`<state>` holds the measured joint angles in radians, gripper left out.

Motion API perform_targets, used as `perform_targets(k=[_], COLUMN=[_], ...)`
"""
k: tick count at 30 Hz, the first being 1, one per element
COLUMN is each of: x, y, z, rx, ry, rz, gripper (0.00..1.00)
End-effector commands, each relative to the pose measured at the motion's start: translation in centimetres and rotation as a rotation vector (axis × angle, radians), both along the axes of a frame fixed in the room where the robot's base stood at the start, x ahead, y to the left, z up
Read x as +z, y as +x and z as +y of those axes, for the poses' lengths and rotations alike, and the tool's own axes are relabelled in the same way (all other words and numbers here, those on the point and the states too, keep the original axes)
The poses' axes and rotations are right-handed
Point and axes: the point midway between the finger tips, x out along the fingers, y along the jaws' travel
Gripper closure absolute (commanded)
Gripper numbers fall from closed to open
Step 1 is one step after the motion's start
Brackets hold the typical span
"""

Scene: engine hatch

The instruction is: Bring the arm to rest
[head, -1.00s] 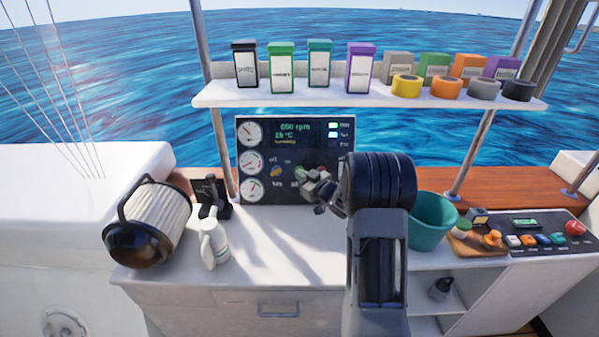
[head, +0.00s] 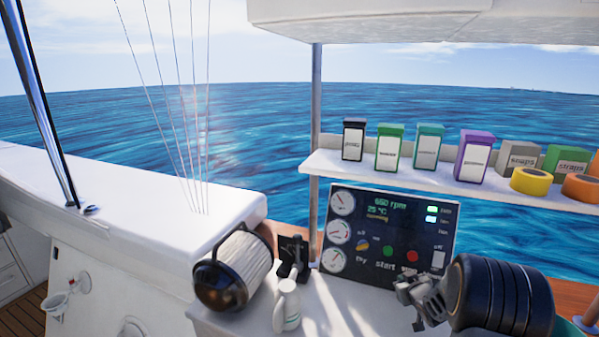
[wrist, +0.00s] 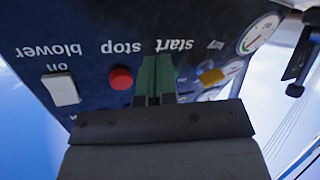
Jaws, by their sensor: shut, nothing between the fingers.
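My gripper (head: 408,288) is in front of the lower right part of the dark control panel (head: 375,213) in the head view, at the end of my black arm. In the wrist view my gripper (wrist: 156,68) has its two green-grey fingers together with nothing between them. They overlap the spot just below the start label and partly hide the green button (head: 386,251). A red button (wrist: 121,78), a white switch (wrist: 61,90) and a yellow knob (wrist: 211,76) are visible around the fingers. I cannot tell the exact gap to the panel.
A white shelf (head: 400,178) with boxes and tape rolls hangs above the panel.

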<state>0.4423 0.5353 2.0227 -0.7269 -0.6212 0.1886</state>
Motion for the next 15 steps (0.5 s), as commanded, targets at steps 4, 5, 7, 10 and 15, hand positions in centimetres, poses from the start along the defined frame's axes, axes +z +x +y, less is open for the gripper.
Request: perform_targets(k=[4,5,7,10,15], x=[-0.6,-0.4,0.4,2.1,5.9], y=[-5.1,-6.3,-9.5,-14.7,-22.9], z=[-0.8,-0.5,0.6,3.6,10.1], rx=[-0.202,-0.235,-0.301,-0.356,-0.351], ry=[-0.031,-0.029,-0.019,0.021,0.115], rz=[0.300,0.361,0.498,0.685,0.911], gripper=[1.00,1.00,1.00,1.00,1.00])
